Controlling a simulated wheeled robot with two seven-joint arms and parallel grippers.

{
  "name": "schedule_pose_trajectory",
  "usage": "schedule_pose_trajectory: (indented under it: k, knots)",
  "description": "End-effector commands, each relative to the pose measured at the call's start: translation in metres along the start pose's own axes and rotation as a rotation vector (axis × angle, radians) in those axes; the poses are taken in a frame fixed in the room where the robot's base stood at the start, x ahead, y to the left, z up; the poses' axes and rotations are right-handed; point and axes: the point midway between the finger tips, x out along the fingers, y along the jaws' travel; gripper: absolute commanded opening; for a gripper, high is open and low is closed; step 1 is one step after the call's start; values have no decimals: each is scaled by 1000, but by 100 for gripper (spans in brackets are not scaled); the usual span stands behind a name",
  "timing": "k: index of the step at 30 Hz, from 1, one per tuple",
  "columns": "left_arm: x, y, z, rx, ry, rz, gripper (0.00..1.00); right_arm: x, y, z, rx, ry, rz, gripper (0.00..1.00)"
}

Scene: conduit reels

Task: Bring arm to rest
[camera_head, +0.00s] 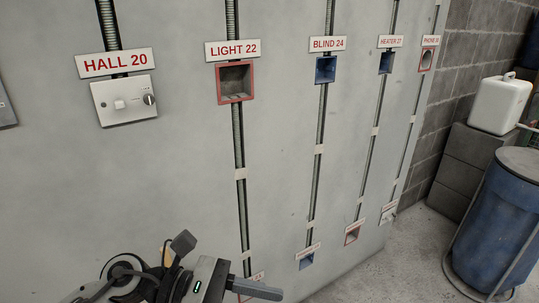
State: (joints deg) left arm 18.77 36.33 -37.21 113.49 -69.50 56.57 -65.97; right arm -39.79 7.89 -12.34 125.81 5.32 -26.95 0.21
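My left gripper (222,265) is at the bottom of the head view, its arm coming in from the lower left. Its two dark fingers stand wide apart, with nothing seen between them. It is in front of the lower part of the grey wall panel (185,175), below the LIGHT 22 box, and hides part of a small low label there. I cannot tell whether it touches the panel. My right gripper is not in view.
A white switch plate (122,103) sits under HALL 20. A red-rimmed open box (235,83) is under LIGHT 22, and a blue box (325,69) under BLIND 24. A blue barrel (492,230) and a white canister (499,104) on blocks stand right. Floor between is clear.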

Motion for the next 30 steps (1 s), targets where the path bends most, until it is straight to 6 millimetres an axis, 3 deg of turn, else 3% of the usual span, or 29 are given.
schedule_pose_trajectory:
  k: [1,3,5,7,9,12,14,15,18,21,30]
  knots:
    - [7,2,28,-254,-227,74,45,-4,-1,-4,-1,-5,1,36]
    - [-4,19,51,-640,-536,172,45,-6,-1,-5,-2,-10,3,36]
    - [-25,37,51,-990,-797,243,45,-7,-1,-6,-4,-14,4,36]
    - [-54,54,26,-1411,-1101,311,45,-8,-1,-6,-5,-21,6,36]
    - [-79,56,-21,-1820,-1403,364,45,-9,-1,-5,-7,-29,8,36]
    - [-97,36,-86,-2252,-1747,407,45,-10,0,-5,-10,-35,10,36]
    - [-99,17,-117,-2443,-1912,424,45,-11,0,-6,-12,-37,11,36]
    - [-99,5,-134,2345,1849,-394,45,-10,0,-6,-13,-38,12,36]
    - [-97,-21,-162,2136,1714,-345,45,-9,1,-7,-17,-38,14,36]
    - [-94,-37,-176,2026,1644,-319,45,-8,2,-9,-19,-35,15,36]
    - [-93,-41,-180,1994,1621,-312,45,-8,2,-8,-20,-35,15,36]
